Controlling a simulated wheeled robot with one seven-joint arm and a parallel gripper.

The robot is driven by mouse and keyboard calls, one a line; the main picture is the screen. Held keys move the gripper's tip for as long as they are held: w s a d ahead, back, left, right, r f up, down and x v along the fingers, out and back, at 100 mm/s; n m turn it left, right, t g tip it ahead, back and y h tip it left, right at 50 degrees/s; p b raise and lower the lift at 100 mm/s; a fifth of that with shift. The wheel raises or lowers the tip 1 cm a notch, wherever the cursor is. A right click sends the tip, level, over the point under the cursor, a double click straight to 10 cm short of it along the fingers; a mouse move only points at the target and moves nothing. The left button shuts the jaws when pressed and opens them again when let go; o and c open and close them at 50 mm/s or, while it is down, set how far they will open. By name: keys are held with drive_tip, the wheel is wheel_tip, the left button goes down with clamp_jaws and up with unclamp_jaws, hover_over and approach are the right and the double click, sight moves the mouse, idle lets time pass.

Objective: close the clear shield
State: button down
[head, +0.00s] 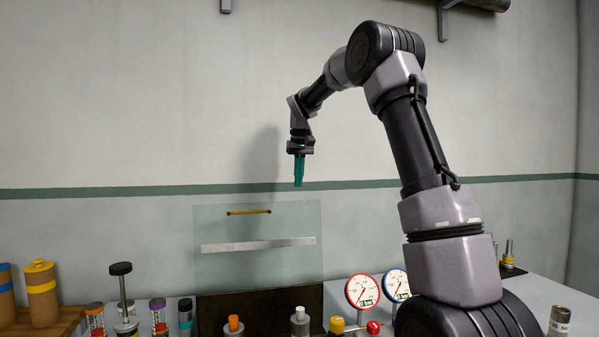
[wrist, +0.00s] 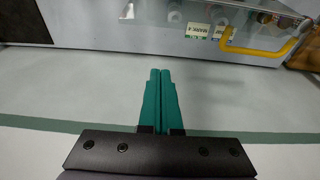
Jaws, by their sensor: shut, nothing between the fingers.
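The clear shield (head: 258,265) stands raised, near upright, at the back of the bench in the head view. It has a yellow handle (head: 249,211) near its top edge and a pale strip across it. In the wrist view the yellow handle (wrist: 262,48) shows at the upper right, in front of the clear panel. My gripper (head: 299,184) has teal fingers pointing down, above and a little right of the handle. The fingers (wrist: 160,72) are shut together, empty and apart from the shield.
Below the shield stand an orange-topped post (head: 233,324) and a white-topped post (head: 299,320). Two gauges, a red one (head: 362,291) and a blue one (head: 396,285), stand to the right. Several jars stand left.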

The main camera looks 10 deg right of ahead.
drive_tip(key=shift+s+f, duration=0.75)
drive_tip(key=shift+f, duration=0.35)
drive_tip(key=shift+s+f, duration=0.75)
drive_tip(key=shift+f, duration=0.35)
